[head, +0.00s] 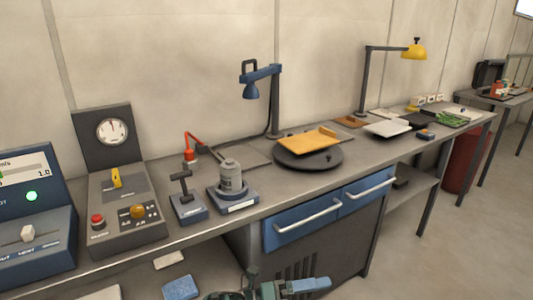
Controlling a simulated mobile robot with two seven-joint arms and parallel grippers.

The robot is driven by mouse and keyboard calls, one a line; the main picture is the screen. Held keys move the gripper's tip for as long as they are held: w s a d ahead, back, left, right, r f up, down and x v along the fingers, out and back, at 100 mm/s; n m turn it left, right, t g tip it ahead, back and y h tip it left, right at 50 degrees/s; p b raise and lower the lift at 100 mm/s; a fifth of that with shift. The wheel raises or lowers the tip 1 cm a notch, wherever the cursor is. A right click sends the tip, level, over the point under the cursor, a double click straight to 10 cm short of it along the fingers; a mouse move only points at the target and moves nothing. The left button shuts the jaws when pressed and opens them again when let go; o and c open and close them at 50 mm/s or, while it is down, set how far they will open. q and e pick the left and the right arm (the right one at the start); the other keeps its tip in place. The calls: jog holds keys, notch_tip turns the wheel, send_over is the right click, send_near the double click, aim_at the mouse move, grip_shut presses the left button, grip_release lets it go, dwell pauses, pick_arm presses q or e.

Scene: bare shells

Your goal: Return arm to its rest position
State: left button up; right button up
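I can make out neither of my grippers for certain in the head view. A grey-green part with a pale blue end (305,285) is cut off by the bottom edge, in front of the cabinet. I cannot tell whether it is mine. No fingertips can be made out, and no held object shows.
A long grey bench bears a gauge panel (112,131), a control box (128,218), a blue lamp (262,80), a dark round plate (308,160) with an orange board (305,142), and a yellow lamp (414,51). A red bin (463,158) stands beyond. Floor at right is clear.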

pick_arm(q)
jog(key=s+a+f+n+t+y, duration=0.15)
jog(key=a+n+t+y, duration=0.35)
jog(key=n, duration=0.6)
jog(key=s+a+f+n+t+y, duration=0.1)
jog(key=a+f+n+t+y, duration=0.2)
jog(key=a+n+t, duration=0.6)
jog(key=s+a+f+n+g+y, duration=0.6)
jog(key=s+a+f+n, duration=0.3)
jog(key=s+n, duration=0.3)
jog(key=shift+s+a+f+n+y, duration=0.15)
jog(key=shift+s+a+n+y, duration=0.3)
jog(key=shift+n, duration=0.55)
jog(key=shift+d, duration=0.15)
